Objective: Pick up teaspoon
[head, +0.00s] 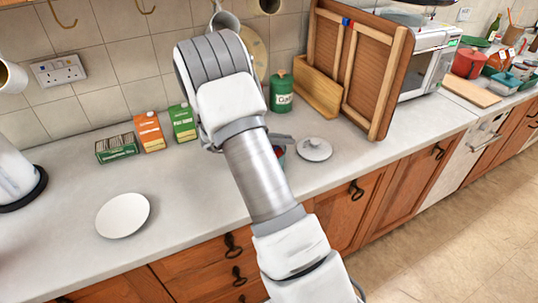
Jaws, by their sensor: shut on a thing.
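I see no teaspoon in the head view. My arm rises from the bottom edge across the middle of the picture. Its far end bends over the counter, and my gripper is hidden behind the arm links. I cannot see what the gripper holds. A small pot or jar (279,153) shows only in part beside my arm, mostly covered by it. A round pale lid with a knob (314,150) lies on the counter just right of it.
A white plate (122,215) lies on the counter (60,235) at left. Cartons (149,131) and a green canister (281,92) stand near the tiled wall. A wooden rack (375,70) and a microwave (427,62) stand at right. The counter's front left is mostly clear.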

